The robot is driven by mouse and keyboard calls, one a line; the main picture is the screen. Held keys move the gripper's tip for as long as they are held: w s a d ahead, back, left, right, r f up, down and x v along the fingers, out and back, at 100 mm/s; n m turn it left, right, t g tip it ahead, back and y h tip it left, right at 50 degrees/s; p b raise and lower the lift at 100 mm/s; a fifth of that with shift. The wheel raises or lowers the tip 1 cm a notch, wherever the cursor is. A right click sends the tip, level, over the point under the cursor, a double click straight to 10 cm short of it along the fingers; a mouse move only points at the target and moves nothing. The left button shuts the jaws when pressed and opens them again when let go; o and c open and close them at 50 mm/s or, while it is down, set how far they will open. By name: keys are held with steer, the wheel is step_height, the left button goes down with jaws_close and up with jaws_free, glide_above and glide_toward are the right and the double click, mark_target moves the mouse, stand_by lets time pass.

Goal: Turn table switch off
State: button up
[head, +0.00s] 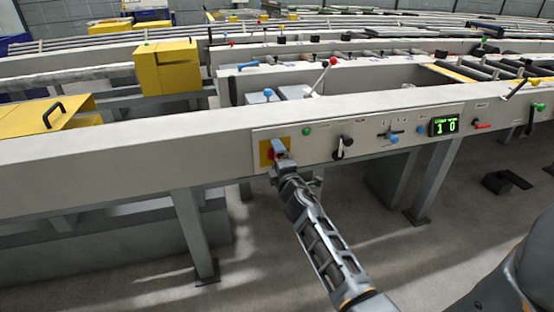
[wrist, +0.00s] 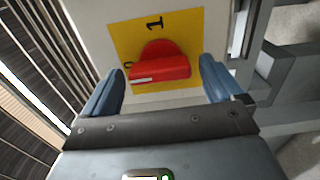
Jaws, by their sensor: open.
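The table switch is a red rotary knob (wrist: 160,68) on a yellow plate (wrist: 190,30) in the wrist view. The plate carries a "1" at the top and a partly hidden "0" at the left. The knob's bar lies nearly level, with its white line at the left end, near the "0". My gripper (wrist: 162,75) is open, with one blue finger on each side of the knob. Gaps show between fingers and knob. In the head view the yellow plate (head: 265,154) is at the panel's left end, and my gripper (head: 280,148) largely covers the knob.
The control panel (head: 370,130) on the table's front beam also holds a green button (head: 306,131), a black lever (head: 343,147), a blue-handled control (head: 393,138) and a display (head: 444,125) reading "1 0". Table legs (head: 195,235) stand below. The floor in front is mostly clear.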

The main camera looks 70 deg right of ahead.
steer(key=b+v, duration=0.1)
steer(key=v, duration=0.6)
steer(key=shift+s+a+b, duration=0.25)
steer(key=shift+b, duration=0.1)
steer(key=s+a+m+t+y, duration=0.1)
steer(key=s+a+y, duration=0.35)
steer(key=a, duration=0.55)
steer(key=s+a+f+m+t+y, duration=0.1)
steer(key=s+a+y, duration=0.3)
steer(key=a, duration=0.6)
steer(key=s+a+m+t+y, duration=0.1)
steer(key=s+a+y, duration=0.1)
steer(key=s+a, duration=0.6)
steer(key=s+a+r+m+y, duration=0.3)
steer(key=s+a+r+m, duration=0.2)
steer(key=s+a+r, duration=0.3)
step_height(320, 180, up, 12)
steer(key=a+p, duration=0.1)
steer(key=p, duration=1.1)
steer(key=shift+w+p, duration=0.25)
steer(key=shift+p, duration=0.05)
steer(key=shift+a, duration=0.1)
